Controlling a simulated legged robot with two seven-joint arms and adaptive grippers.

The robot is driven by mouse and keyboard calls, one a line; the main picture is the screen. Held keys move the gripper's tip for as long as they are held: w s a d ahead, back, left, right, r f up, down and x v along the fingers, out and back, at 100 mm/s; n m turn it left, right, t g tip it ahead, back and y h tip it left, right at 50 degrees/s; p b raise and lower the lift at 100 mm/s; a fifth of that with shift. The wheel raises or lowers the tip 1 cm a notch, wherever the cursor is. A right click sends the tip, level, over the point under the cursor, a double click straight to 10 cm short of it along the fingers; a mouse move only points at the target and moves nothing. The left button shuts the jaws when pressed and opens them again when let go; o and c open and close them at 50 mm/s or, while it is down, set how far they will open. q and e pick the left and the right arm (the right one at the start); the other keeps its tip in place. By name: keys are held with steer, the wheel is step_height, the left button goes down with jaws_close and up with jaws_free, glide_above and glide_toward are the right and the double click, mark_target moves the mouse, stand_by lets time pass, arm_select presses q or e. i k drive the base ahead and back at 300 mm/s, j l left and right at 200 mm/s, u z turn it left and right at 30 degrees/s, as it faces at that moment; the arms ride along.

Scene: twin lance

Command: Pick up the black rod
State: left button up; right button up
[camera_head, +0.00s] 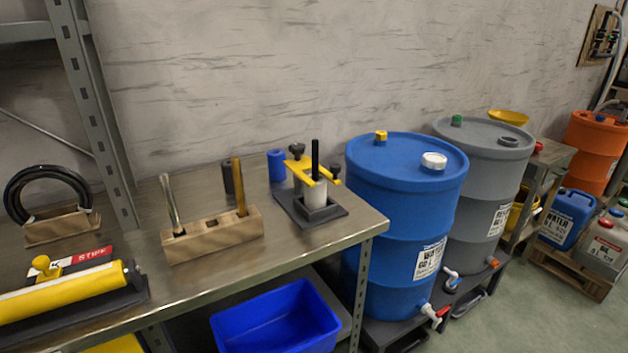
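A black rod (315,158) stands upright in a fixture near the right end of the metal workbench (300,250). The fixture has a yellow clamp plate (300,167) with dark knobs, a pale cylinder (314,194) below it and a black square base (330,217). The rod's upper part shows above the yellow plate; its lower part is hidden. Neither of my grippers is in view.
A wooden block (212,237) left of the fixture holds a metal rod and a brown rod. A blue cylinder (277,166) stands behind. A blue barrel (402,210) stands close to the bench's right edge. A yellow roller (62,291) lies front left.

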mark_target(315, 143)
steer(key=i+l+u, duration=0.2)
steer(key=i+u, duration=0.2)
steer(key=i+l+u, duration=0.45)
steer(key=i+j, duration=0.05)
steer(key=i, duration=0.05)
